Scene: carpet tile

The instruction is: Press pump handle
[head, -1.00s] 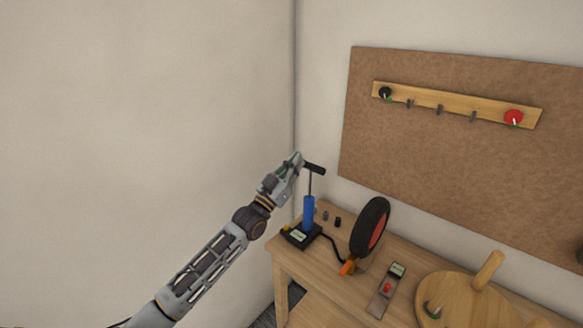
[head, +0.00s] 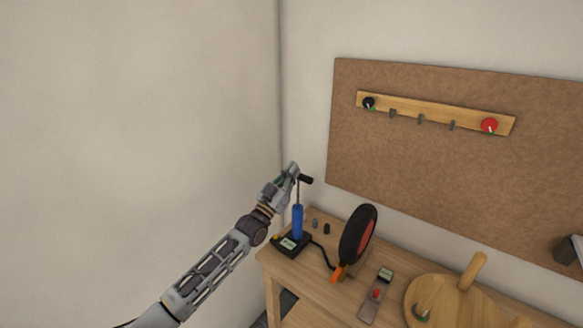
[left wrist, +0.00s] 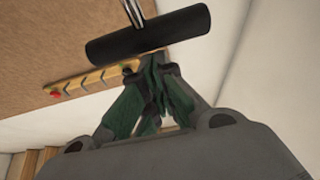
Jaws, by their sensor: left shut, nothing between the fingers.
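The pump has a blue barrel (head: 297,222) that stands upright on a black base (head: 290,245) with a small display. Its black T-shaped handle (head: 306,180) is at the top of a thin rod. The handle fills the upper middle of the left wrist view (left wrist: 148,34). My left gripper (head: 293,170) is shut and empty, beside the handle at its left end. In the left wrist view its green-padded fingertips (left wrist: 156,70) are together just by the handle; I cannot tell whether they touch it. My right gripper is not in view.
A black wheel with a red hub (head: 358,234) stands right of the pump, joined by a hose. A switch plate (head: 376,294) and a round wooden piece (head: 445,297) are on the workbench (head: 320,288). A pegboard rail (head: 435,113) hangs behind.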

